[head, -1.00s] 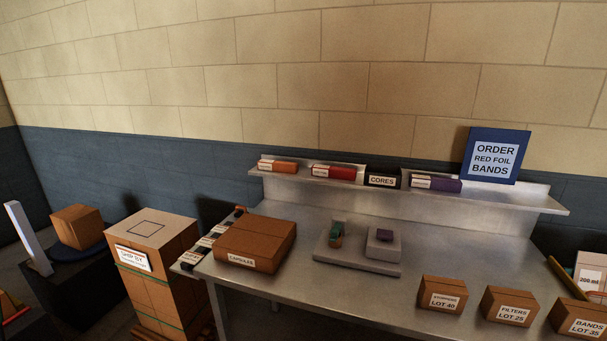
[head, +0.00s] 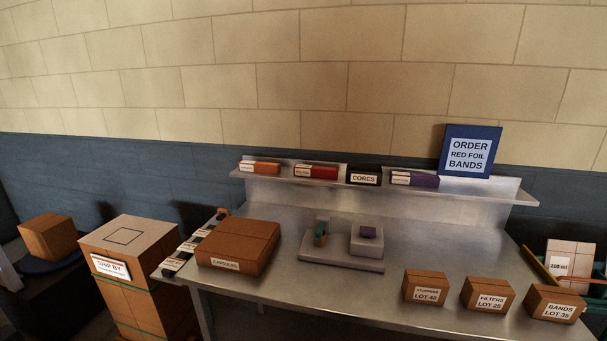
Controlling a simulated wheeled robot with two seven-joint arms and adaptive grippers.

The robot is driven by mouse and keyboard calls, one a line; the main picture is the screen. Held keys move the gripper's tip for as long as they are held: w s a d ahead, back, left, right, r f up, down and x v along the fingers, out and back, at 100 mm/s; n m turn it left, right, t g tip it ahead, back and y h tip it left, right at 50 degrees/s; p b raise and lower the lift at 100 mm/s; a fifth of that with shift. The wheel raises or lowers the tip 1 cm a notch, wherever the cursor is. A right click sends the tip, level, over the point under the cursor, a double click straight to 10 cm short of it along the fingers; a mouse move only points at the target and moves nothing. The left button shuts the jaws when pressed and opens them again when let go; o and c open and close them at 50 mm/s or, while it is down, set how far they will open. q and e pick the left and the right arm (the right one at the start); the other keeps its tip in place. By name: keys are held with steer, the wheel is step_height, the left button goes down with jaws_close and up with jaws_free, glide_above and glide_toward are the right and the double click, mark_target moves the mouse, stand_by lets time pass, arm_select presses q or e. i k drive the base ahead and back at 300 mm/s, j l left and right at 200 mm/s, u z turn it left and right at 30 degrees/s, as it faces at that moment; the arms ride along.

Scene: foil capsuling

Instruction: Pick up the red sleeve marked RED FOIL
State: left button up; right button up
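The red sleeve (head: 322,172) lies on the raised metal shelf (head: 480,187) at the back of the workbench. It has a white label at its left end, too small to read. An orange sleeve (head: 265,168) lies to its left, and a black box marked CORES (head: 363,177) stands just to its right. A purple sleeve (head: 424,180) lies farther right. The blue sign (head: 469,135) reads ORDER RED FOIL BANDS and stands on the shelf's right part. Neither of my grippers is in the head view.
A CAPSULES carton (head: 238,245) and a grey fixture (head: 340,257) are on the bench. Small cartons marked LOT 40 (head: 426,285), LOT 25 (head: 487,292) and LOT 35 (head: 555,301) line its front right. A SHIP BY carton stack (head: 145,255) stands left of the bench.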

mark_target(307, 172)
steer(key=i+l+z, duration=0.4)
steer(key=i+z, duration=0.2)
steer(key=i, duration=0.2)
steer(key=i+l+z, duration=0.1)
steer(key=i+z, duration=0.2)
steer(key=i, duration=0.1)
